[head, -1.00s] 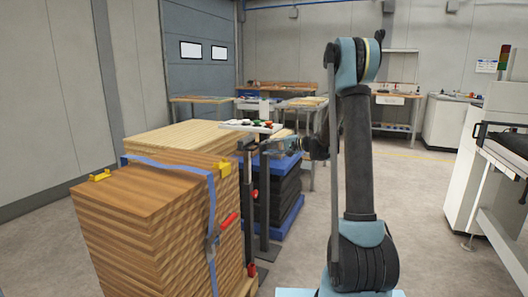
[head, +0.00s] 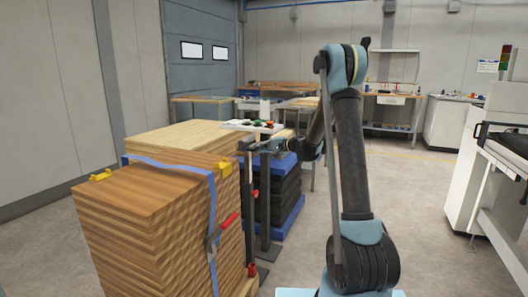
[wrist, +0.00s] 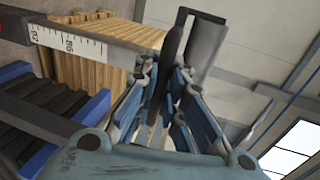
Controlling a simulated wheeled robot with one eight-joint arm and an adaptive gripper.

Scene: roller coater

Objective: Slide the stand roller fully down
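A slim upright stand with a dark post and red parts (head: 252,208) stands beside the front wood stack in the head view. I take it for the roller stand. My gripper (head: 258,146) is at the top of this post, small and partly blurred into it. In the wrist view the blue fingers of my gripper (wrist: 165,80) lie on both sides of a dark upright bar (wrist: 172,45). Whether the fingers touch the bar is not clear. A grey cylinder (wrist: 207,50) is just right of the bar. A numbered metal scale (wrist: 70,42) is to its left.
A front stack of brown boards (head: 150,220) with a blue strap and red-handled clamp stands close on the left. Behind it are a paler stack (head: 180,137) and a dark stack with blue ends (head: 288,200).

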